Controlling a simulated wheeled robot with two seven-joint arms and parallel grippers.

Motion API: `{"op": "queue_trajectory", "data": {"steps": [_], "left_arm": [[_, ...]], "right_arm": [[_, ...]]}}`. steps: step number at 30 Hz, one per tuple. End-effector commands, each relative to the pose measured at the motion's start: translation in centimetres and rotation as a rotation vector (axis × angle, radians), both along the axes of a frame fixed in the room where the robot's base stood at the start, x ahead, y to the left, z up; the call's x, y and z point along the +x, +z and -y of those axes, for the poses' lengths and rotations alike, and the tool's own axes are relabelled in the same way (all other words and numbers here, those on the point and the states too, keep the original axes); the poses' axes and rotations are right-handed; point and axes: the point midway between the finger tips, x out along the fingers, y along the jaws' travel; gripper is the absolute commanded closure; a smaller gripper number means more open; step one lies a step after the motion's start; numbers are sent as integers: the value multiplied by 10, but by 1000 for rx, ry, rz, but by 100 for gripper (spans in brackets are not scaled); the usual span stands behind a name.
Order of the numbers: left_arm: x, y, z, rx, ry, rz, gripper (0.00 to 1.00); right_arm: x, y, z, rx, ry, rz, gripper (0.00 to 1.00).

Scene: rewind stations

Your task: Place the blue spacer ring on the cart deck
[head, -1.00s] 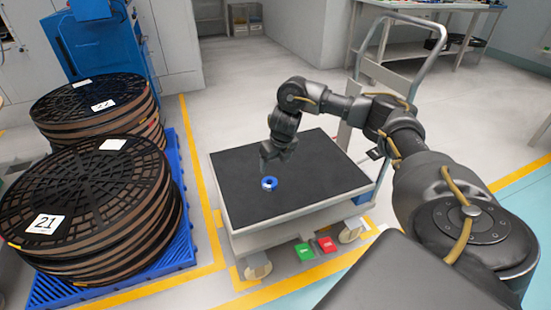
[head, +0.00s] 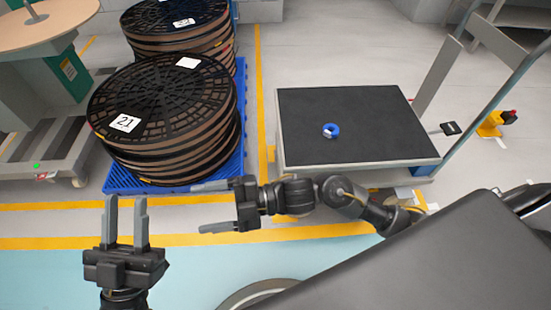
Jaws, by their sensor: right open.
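The blue spacer ring (head: 335,129) lies flat on the dark deck of the cart (head: 385,107), left of the deck's middle. A small white patch shows on the ring's side. My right gripper (head: 207,207) is open and empty. It points left, in front of the cart and clear of the deck and the ring. My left gripper (head: 125,205) is open and empty at the lower left, with its fingers pointing up in the picture, well away from the cart.
Two stacks of black reels, a front one (head: 165,100) and one behind it (head: 180,22), stand on a blue pallet (head: 240,150) left of the cart. A round table (head: 70,22) is at the upper left. The cart's handle (head: 440,75) rises on the right.

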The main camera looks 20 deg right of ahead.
Motion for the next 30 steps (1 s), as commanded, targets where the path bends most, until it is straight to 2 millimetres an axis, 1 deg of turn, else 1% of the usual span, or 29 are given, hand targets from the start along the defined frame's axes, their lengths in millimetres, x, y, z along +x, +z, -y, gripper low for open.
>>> {"op": "queue_trajectory", "data": {"steps": [1,2,3,5,6,9,12,15,18,30], "left_arm": [[0,0,0,0,0,0,66],[0,0,0,0,0,0,66],[0,0,0,0,0,1,66],[0,0,0,0,0,1,66],[0,1,0,0,0,1,66],[0,1,0,0,0,1,66],[0,1,0,0,0,1,66],[0,1,0,-1,0,2,66],[0,1,0,-1,0,2,66],[0,1,0,-1,0,3,66]], "right_arm": [[-12,27,0,164,-55,-83,25],[-14,43,5,258,-91,-126,25],[-17,62,16,376,-140,-179,25],[-18,84,38,535,-216,-245,25],[-19,95,54,626,-263,-280,25],[-22,112,92,803,-367,-338,25],[-25,120,120,912,-438,-366,25],[-27,123,135,962,-472,-375,25],[-28,124,138,975,-480,-377,25],[-28,123,137,970,-478,-377,25]]}}
